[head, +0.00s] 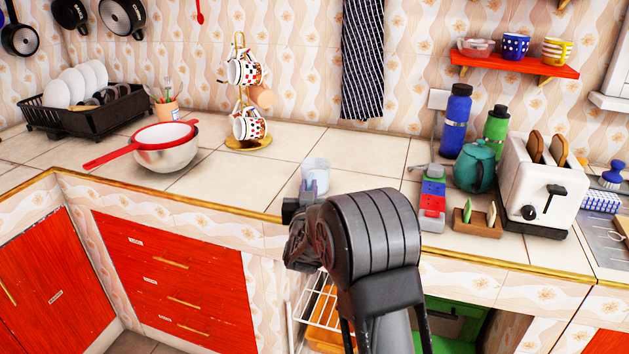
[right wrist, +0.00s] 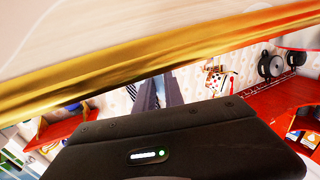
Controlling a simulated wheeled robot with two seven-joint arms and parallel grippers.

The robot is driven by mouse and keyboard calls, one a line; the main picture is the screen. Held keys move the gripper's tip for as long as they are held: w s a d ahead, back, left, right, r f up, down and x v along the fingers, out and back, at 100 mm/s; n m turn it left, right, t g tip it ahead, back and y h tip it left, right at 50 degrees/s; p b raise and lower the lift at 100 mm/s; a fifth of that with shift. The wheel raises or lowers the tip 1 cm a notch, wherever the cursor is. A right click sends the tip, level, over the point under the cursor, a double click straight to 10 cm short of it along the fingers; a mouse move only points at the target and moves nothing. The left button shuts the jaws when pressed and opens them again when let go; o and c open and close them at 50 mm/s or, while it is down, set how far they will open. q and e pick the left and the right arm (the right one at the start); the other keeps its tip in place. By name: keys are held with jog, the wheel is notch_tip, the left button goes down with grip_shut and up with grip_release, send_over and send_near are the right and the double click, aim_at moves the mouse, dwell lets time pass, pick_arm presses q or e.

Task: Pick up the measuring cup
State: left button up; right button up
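A clear, whitish cup (head: 316,171), which looks like the measuring cup, stands upright near the front edge of the tiled counter. My right gripper (head: 313,187) is just in front of it, its fingertips overlapping the cup's lower part in the head view. I cannot tell whether they touch it. In the right wrist view the two grey fingers (right wrist: 160,91) appear close together. The cup cannot be made out there, and whether the fingers are open or shut is unclear. My left gripper is not in view.
The counter's gold front edge (right wrist: 110,70) runs close to the right wrist camera. A bowl with a red strainer (head: 165,146) and a mug tree (head: 246,143) stand left of the cup.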

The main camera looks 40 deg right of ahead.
grip_shut()
dwell(0.6)
jog(key=shift+r, duration=0.2)
dwell(0.6)
jog(key=shift+r+p, duration=0.7)
jog(key=shift+r, duration=4.1)
